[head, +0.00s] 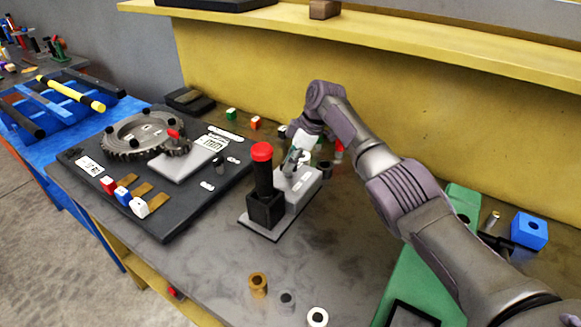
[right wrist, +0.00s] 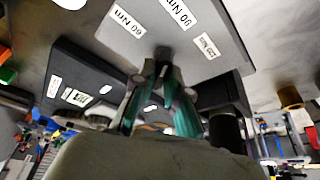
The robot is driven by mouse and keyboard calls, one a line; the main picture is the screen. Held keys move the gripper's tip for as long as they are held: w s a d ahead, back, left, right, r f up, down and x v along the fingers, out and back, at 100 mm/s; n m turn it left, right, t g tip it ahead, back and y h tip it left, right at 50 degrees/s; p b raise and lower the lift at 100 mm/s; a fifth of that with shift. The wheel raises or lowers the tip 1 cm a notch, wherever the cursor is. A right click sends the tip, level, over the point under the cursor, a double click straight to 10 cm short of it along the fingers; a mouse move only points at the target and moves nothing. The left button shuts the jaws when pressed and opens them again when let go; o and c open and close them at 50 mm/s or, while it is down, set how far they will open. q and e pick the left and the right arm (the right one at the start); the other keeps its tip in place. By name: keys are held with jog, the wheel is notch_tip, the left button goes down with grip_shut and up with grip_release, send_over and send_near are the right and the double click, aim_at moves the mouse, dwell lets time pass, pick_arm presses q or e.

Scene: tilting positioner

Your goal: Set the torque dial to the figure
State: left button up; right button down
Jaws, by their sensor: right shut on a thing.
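The torque dial's grey housing (head: 300,188) stands on a dark base plate beside a black post with a red knob (head: 262,152). My right gripper (head: 296,160) reaches down to the housing's top. My left gripper is not in view.
A black board (head: 165,218) with a toothed wheel (head: 130,138) and labels lies left of the dial. Small coloured blocks stand behind it. Loose rings (head: 258,284) lie at the front. A green case (head: 405,280) is at the right.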

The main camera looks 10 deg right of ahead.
dwell(0.4)
jog(key=c, duration=1.2)
grip_release()
jog(key=v, duration=0.7)
jog(key=shift+r, duration=0.2)
